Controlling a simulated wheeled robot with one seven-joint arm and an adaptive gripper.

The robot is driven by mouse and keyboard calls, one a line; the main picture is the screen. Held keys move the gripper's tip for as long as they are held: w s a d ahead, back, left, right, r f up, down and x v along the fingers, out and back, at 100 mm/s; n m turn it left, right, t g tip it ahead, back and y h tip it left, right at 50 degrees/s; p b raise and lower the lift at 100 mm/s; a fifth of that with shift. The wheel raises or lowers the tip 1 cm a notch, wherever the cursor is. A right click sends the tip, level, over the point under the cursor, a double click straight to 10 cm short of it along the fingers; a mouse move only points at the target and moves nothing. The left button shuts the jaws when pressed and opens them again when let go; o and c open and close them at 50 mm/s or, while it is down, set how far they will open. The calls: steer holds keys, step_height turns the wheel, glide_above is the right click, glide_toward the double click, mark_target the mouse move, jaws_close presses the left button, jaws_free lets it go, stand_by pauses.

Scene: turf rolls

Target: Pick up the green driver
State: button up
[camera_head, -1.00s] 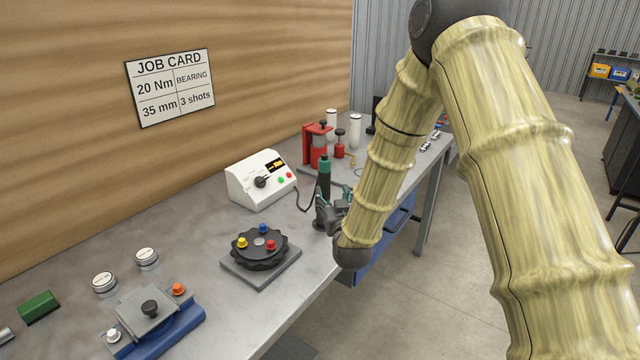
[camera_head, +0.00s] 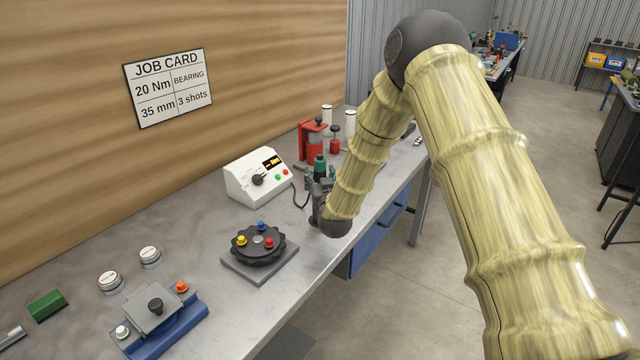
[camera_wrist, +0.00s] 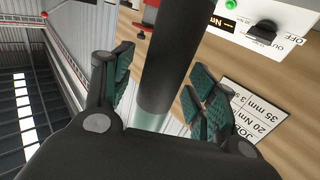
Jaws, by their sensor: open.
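The green driver (camera_head: 320,166) stands upright on the bench, with its green top showing above my gripper in the head view. In the wrist view its dark body (camera_wrist: 168,60) stands between my two fingers, with a greenish section below. My gripper (camera_wrist: 160,92) is open, with a green-padded finger on each side of the driver. A gap shows between the driver and each pad. In the head view my gripper (camera_head: 322,190) is at the driver, and my wrist hides the driver's lower part.
A white controller box (camera_head: 257,177) with a dark cable stands left of the driver. A red press (camera_head: 312,140) stands behind it. A black turntable (camera_head: 258,246) with coloured knobs sits nearer. The bench's front edge runs close by on the right.

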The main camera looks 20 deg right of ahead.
mark_target(320, 159)
steer(key=shift+w+r, duration=0.1)
steer(key=shift+w, duration=0.05)
steer(key=shift+c, duration=0.5)
steer(key=c, duration=1.1)
steer(key=shift+r, duration=0.1)
steer(key=shift+c, duration=0.2)
step_height(320, 159, up, 9)
steer(key=b, duration=0.3)
steer(key=shift+r+b, duration=0.2)
steer(key=shift+b, duration=0.1)
step_height(320, 159, up, 10)
steer(key=p, duration=0.3)
steer(key=shift+f, duration=0.25)
